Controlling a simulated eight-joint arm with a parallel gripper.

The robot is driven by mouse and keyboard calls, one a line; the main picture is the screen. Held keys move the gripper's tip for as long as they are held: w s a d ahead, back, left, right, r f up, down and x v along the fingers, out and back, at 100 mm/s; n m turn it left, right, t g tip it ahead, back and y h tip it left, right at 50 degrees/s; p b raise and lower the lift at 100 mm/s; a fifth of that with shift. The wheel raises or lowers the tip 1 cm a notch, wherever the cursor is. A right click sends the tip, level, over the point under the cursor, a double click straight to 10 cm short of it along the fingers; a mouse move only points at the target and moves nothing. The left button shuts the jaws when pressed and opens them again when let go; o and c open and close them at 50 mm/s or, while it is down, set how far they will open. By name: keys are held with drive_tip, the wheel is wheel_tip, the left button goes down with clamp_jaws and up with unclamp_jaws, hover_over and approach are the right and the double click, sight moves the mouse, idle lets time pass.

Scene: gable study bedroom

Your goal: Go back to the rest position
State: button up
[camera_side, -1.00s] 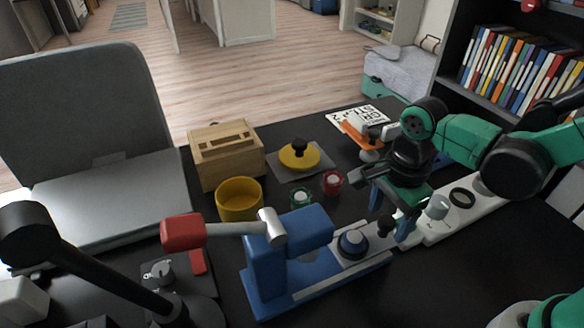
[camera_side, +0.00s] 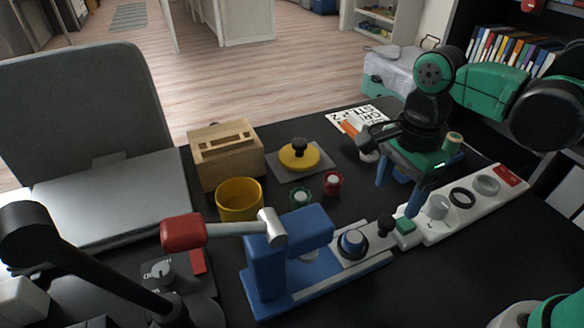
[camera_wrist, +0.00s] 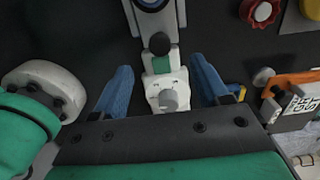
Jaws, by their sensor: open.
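My gripper (camera_side: 399,188) is open and empty, raised above the black table over the long white panel (camera_side: 462,212). Its two blue fingers point down and stand apart. In the wrist view my gripper (camera_wrist: 162,66) has a finger on each side of the panel's grey knob (camera_wrist: 168,100), with nothing between them touching. The side view shows the same grey knob (camera_side: 438,206), a green block (camera_side: 405,226) and a black knob (camera_side: 385,225) beside the fingers.
A blue device (camera_side: 290,262) with a red-ended lever (camera_side: 183,232) stands in front. A yellow cup (camera_side: 239,200), wooden box (camera_side: 226,155), yellow disc (camera_side: 299,156) and red knob (camera_side: 332,184) stand to the left. An orange-and-white item (camera_side: 352,130) lies behind my gripper. A laptop (camera_side: 110,200) is far left.

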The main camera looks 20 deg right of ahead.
drive_tip(key=shift+d+r+n+t, duration=0.25)
drive_tip(key=shift+d+n+t, duration=0.15)
drive_tip(key=shift+n, duration=0.5)
drive_tip(key=d+r+n+t, duration=0.3)
drive_tip(key=d+n+t, duration=0.3)
drive_tip(key=n, duration=1)
drive_tip(key=shift+w, duration=0.35)
